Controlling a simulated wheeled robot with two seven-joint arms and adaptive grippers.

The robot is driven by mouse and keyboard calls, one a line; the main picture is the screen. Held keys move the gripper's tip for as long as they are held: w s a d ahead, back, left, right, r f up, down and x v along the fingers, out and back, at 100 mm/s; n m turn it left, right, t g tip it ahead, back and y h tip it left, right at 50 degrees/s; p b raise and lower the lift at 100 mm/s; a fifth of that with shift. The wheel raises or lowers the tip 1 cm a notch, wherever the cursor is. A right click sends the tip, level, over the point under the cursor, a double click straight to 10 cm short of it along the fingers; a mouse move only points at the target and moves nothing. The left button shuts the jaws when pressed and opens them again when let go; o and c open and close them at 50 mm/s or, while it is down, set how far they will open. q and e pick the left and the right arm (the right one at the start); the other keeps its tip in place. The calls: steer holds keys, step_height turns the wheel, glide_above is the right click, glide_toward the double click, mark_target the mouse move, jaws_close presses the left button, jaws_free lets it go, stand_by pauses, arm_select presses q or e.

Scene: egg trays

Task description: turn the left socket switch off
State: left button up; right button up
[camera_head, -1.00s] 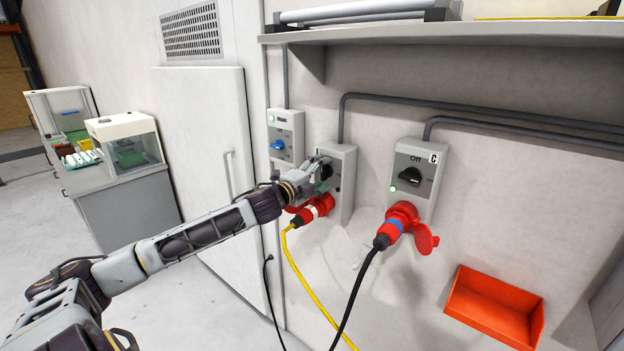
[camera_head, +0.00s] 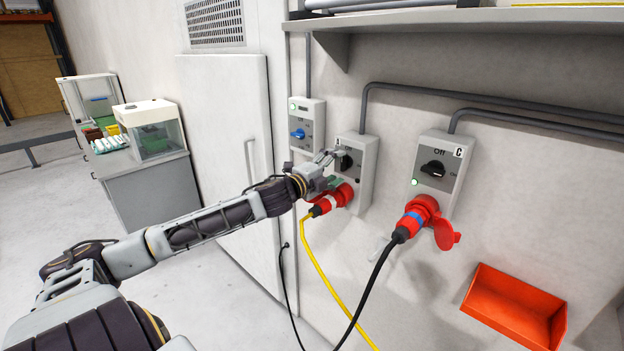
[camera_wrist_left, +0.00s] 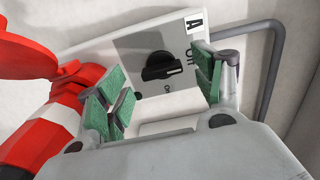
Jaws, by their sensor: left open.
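The left socket box (camera_head: 367,170), marked A, is a grey wall unit with a black rotary knob (camera_head: 345,163). A red plug (camera_head: 334,200) with a yellow cable sits in it below. In the left wrist view the knob (camera_wrist_left: 160,67) lies between my fingers, with Off marked to its right and On below. Its bar lies roughly across the picture; I cannot tell which mark it points to. My left gripper (camera_head: 327,167) is in front of the box, just left of the knob. Its green-padded fingers (camera_wrist_left: 160,88) are apart and empty, with no visible contact.
The right socket box (camera_head: 450,190), marked C, has a black knob, a lit green lamp and a red plug with a black cable. A smaller box (camera_head: 307,127) with a blue knob is on the left. A shelf (camera_head: 450,22) overhangs. A red bin (camera_head: 513,305) is lower right.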

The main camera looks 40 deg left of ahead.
arm_select(q)
steer(key=shift+s+a, duration=0.2)
steer(key=shift+s, duration=2.1)
steer(key=shift+s+a, duration=0.15)
steer(key=shift+s, duration=2.1)
